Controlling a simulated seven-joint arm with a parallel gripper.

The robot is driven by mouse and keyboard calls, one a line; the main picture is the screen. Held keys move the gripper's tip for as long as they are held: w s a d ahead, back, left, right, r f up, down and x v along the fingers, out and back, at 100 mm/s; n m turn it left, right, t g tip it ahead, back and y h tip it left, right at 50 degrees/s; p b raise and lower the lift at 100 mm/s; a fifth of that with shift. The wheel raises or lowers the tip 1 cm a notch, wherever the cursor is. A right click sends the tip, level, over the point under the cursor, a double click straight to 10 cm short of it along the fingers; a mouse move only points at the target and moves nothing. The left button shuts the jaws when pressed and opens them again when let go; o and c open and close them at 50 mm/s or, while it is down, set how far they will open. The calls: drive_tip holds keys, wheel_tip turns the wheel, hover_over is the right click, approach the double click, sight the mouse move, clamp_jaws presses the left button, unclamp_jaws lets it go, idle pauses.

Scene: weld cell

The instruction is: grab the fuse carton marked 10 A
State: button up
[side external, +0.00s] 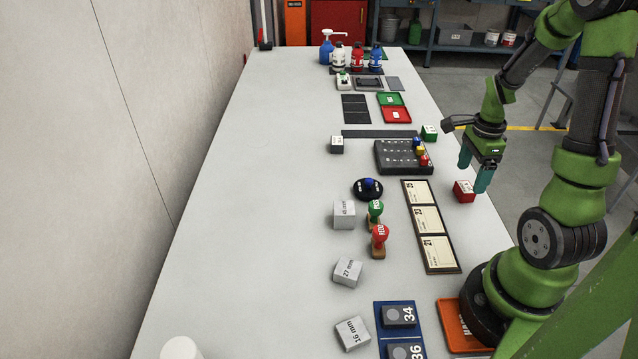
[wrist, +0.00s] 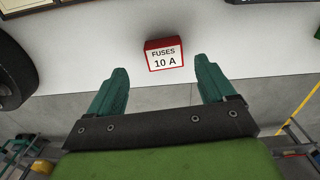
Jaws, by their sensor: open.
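The fuse carton (wrist: 164,54) is a small red box with a white label reading "FUSES 10 A" in the wrist view. In the side view the red carton (side external: 464,191) sits on the white table near its right edge. My gripper (side external: 474,175) is open and empty, with its teal fingers pointing down close to the carton. In the wrist view the carton shows beyond and between the fingertips of my gripper (wrist: 161,72), apart from both. I cannot tell the exact height of the fingers above the table.
A framed row of cards (side external: 428,226) lies left of the carton, and a black block tray (side external: 403,157) lies behind it. A green-and-white carton (side external: 429,132) stands farther back. Stamps and grey blocks stand mid-table. The left side of the table (side external: 235,220) is clear.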

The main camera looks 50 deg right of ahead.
sight(466, 187)
drive_tip(key=f, duration=0.5)
drive_tip(key=shift+w+d+f, duration=0.15)
drive_tip(key=shift+d, duration=0.1)
drive_tip(key=c, duration=1.1)
